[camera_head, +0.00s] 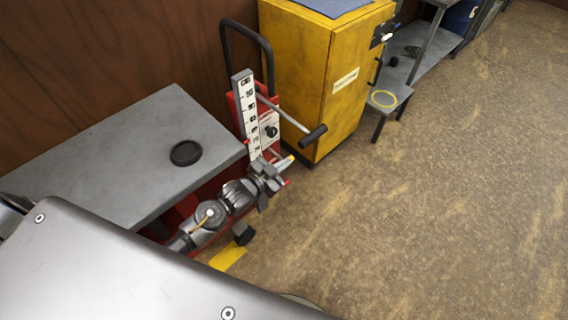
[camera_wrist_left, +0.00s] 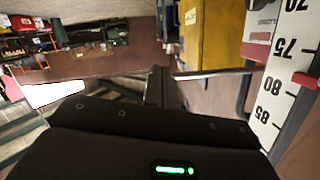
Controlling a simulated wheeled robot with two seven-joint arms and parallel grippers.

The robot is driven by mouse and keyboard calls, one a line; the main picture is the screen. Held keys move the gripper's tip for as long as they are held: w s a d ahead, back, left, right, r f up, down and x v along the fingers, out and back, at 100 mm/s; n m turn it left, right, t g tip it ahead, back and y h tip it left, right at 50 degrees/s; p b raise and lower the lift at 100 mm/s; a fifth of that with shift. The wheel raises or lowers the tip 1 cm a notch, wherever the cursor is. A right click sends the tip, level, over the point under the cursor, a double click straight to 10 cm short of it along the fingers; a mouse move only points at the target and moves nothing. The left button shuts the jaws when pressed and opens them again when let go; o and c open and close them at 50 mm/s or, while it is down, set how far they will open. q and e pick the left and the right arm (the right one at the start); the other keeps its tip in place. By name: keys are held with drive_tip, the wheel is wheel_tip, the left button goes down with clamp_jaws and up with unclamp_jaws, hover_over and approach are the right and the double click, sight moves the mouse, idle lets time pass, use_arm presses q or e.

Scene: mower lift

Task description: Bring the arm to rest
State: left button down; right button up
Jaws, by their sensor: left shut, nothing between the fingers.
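My left arm (camera_head: 209,215) reaches in from the lower left, low in front of the lift table. My left gripper (camera_head: 283,166) is shut and empty, near the foot of the lift's number scale and below the crank handle. In the left wrist view its dark closed fingers (camera_wrist_left: 166,88) show at the middle, with the scale close by on the right. I cannot tell whether it touches the lift. My right gripper is not in view.
The grey lift table (camera_head: 110,150) carries a black disc (camera_head: 186,153). Its number scale (camera_head: 246,110) and crank handle (camera_head: 312,136) stand at its right end. A yellow cabinet (camera_head: 300,70) is behind, a grey workbench (camera_head: 425,50) farther right. The brown floor (camera_head: 440,210) at right is clear.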

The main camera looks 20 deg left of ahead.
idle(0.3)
use_arm(q)
drive_tip(key=s+a+f+n+g+y, duration=0.1)
drive_tip(key=s+a+f+g, duration=0.2)
drive_tip(key=f, duration=0.6)
drive_tip(key=s+a+f+n+g+y, duration=0.1)
drive_tip(key=s+a+f+y, duration=0.3)
drive_tip(key=f, duration=0.6)
drive_tip(key=s+a+f+n+g+h, duration=0.1)
drive_tip(key=s+a+f+n+g, duration=0.1)
drive_tip(key=s+f, duration=0.5)
drive_tip(key=s+a+f+n+g+y, duration=0.15)
drive_tip(key=s+f+g, duration=0.25)
drive_tip(key=s+f, duration=1)
drive_tip(key=s+f+g, duration=0.3)
drive_tip(key=s, duration=1.6)
drive_tip(key=shift+d+f, duration=0.2)
drive_tip(key=shift+d, duration=0.25)
